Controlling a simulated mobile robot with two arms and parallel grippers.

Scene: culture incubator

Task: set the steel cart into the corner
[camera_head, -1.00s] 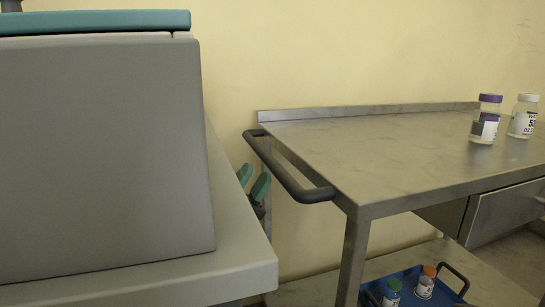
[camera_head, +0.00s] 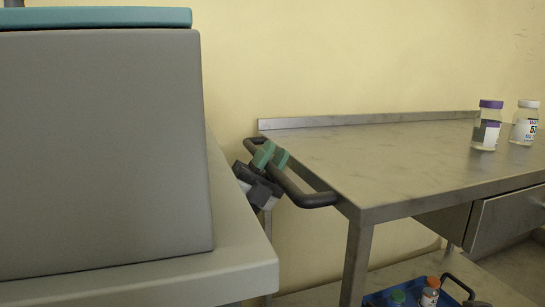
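The steel cart (camera_head: 400,165) stands at the right, its raised back edge along the yellow wall. Its dark handle (camera_head: 318,199) juts from the left end. My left gripper (camera_head: 272,157), with green fingertips and a dark grey body, is at the far half of this handle. Its two fingertips show apart, pointing up and overlapping the bar in the picture. Whether the bar lies between the fingers or touches them I cannot tell. My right gripper is out of view.
A grey cabinet-like unit (camera_head: 100,155) with a teal top fills the left, its ledge close to the handle. A purple-capped jar (camera_head: 485,128) and a white-capped jar (camera_head: 525,125) stand on the cart top. A blue tray (camera_head: 374,300) with capped bottles sits below.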

